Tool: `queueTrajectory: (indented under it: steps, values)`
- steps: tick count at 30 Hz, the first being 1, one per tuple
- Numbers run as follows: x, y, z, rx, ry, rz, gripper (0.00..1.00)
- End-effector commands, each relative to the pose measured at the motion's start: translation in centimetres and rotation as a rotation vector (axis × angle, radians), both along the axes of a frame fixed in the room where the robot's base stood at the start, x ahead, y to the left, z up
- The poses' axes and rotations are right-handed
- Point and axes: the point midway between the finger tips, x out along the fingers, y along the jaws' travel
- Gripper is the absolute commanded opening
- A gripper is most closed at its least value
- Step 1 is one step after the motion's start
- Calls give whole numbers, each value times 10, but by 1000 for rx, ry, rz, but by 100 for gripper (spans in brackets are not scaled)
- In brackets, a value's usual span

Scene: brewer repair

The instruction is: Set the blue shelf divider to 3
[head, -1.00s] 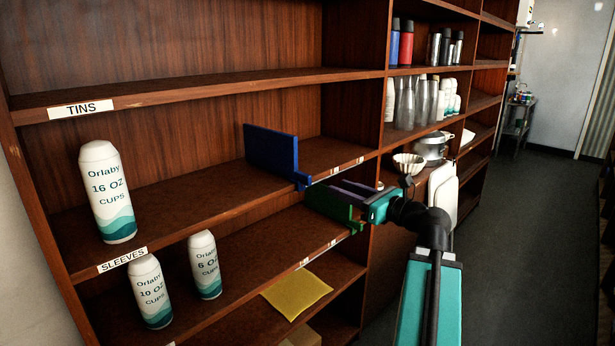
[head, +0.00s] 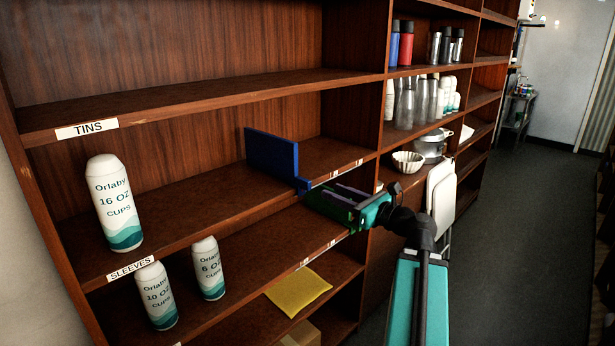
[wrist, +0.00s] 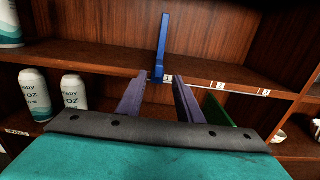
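The blue shelf divider (head: 272,155) stands upright on the middle shelf, with a small tab at its front edge. In the wrist view the divider (wrist: 161,45) is straight ahead, its tab in line with the gap between my fingers. My gripper (head: 330,192) is open and empty, in front of the shelf edge and just below and right of the tab. Its two purple fingers show in the wrist view (wrist: 159,84), apart from the divider as far as I can see. A small label (wrist: 168,78) is beside the tab; labels reading 2 (wrist: 220,86) and 3 (wrist: 263,92) follow to the right.
A green divider (head: 328,208) is on the lower shelf, close below my gripper. Orlaby cups (head: 115,200) stand at the left, with more below. The middle shelf is bare right of the blue divider.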

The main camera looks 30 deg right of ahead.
Motion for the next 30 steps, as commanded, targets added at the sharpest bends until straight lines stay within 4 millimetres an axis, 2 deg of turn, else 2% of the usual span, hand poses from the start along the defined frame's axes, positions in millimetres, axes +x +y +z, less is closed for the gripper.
queueTrajectory:
  steps: [8, 18, 30]
  values:
    - [7, 3, 2, 0, 2, 0, 33]
    - [33, 9, 3, 0, 2, 1, 33]
    - [88, 22, 2, -1, 2, 2, 33]
